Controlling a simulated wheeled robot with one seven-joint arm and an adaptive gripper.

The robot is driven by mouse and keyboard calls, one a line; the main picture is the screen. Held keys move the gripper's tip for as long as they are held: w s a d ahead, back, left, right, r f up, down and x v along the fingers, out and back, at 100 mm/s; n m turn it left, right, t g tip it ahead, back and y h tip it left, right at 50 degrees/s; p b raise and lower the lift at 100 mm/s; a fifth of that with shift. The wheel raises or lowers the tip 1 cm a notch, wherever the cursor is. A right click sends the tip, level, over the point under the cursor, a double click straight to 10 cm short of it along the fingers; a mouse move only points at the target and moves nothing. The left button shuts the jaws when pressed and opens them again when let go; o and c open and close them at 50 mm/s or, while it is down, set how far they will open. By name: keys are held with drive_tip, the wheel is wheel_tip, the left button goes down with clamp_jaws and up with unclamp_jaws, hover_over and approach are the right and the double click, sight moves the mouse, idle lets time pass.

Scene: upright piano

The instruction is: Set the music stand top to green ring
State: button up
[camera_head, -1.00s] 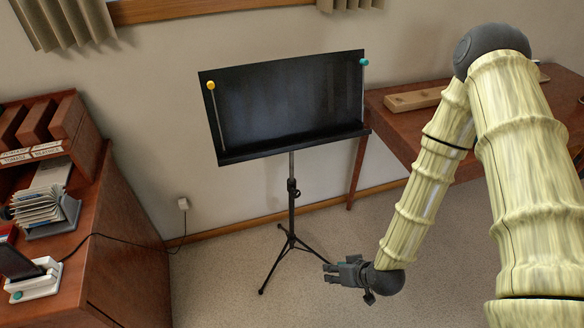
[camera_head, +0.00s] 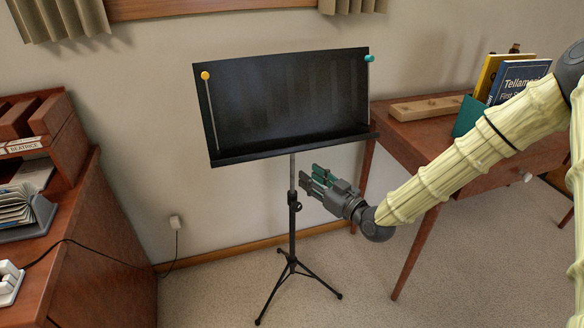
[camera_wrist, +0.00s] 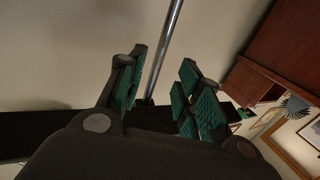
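The music stand has a black tilted top (camera_head: 290,105) on a thin upright shaft (camera_head: 293,232) with a dark clamp knob (camera_head: 296,206). My gripper (camera_head: 312,178) is just right of the shaft, below the top's ledge and above the knob. In the wrist view my gripper (camera_wrist: 162,100) is open, its green-padded fingers apart. The bare silver shaft (camera_wrist: 168,40) shows in the gap between them, seemingly beyond the fingertips; I cannot tell whether it touches. A dark band, apparently the stand top, lies across the lower wrist view. I cannot make out a green ring on the shaft.
A yellow-tipped rod (camera_head: 205,76) and a teal-tipped rod (camera_head: 369,58) stand at the top's two sides. A wooden desk (camera_head: 440,135) with books is at right, a brown cabinet (camera_head: 110,240) at left. The tripod legs (camera_head: 290,268) spread on open carpet.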

drive_tip(key=x, duration=0.8)
drive_tip(key=shift+w+a+b, duration=0.3)
drive_tip(key=shift+b, duration=0.1)
drive_tip(key=shift+c, duration=0.2)
drive_tip(key=shift+f, duration=0.1)
clamp_jaws()
